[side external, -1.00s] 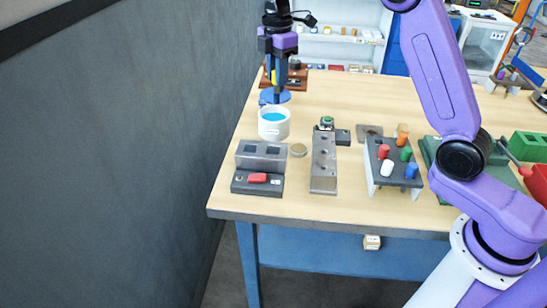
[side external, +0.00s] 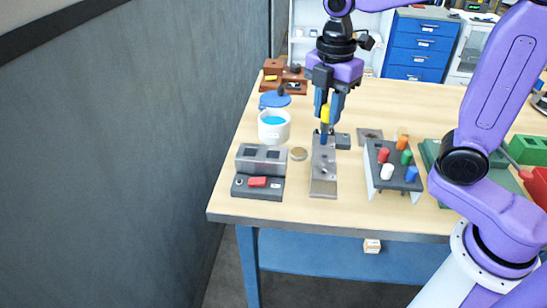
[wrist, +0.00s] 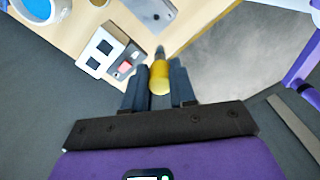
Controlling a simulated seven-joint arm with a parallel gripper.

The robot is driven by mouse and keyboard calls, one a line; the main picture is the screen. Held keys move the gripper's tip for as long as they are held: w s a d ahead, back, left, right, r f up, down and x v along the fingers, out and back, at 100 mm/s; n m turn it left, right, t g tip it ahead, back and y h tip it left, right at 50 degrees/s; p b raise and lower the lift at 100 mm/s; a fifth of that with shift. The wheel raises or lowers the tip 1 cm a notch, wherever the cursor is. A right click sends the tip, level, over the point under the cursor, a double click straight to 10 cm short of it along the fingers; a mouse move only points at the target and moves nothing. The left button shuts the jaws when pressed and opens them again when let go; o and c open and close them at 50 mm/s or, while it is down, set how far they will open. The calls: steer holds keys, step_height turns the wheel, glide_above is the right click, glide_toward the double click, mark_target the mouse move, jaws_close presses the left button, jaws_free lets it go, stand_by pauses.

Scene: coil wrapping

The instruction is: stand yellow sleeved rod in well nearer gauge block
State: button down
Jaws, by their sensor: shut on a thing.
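My gripper (side external: 328,108) is shut on the yellow sleeved rod (side external: 325,114). The rod hangs upright in the side view, its dark lower end over the far part of a steel bar (side external: 323,180) with wells along its top. I cannot tell whether the tip touches the bar. In the wrist view the rod (wrist: 160,77) sits between the fingertips (wrist: 160,88), and the steel bar (wrist: 150,12) shows beyond. A small dark block (side external: 342,141) stands beside the bar's far end; I cannot tell if it is the gauge block.
A grey block with two square openings (side external: 262,152) and a red piece (side external: 257,182) stand left of the bar. A white pot of blue liquid (side external: 274,135) is behind them. A rack of coloured pegs (side external: 382,172) stands to the right.

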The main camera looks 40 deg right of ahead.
steer(key=w+a+f, duration=0.3)
steer(key=w+f, duration=0.9)
steer(key=w, duration=0.1)
steer(key=shift+a+f, duration=0.35)
steer(key=shift+f, duration=0.1)
steer(key=shift+f, duration=0.3)
steer(key=shift+f, duration=0.2)
steer(key=c, duration=0.9)
jaws_free()
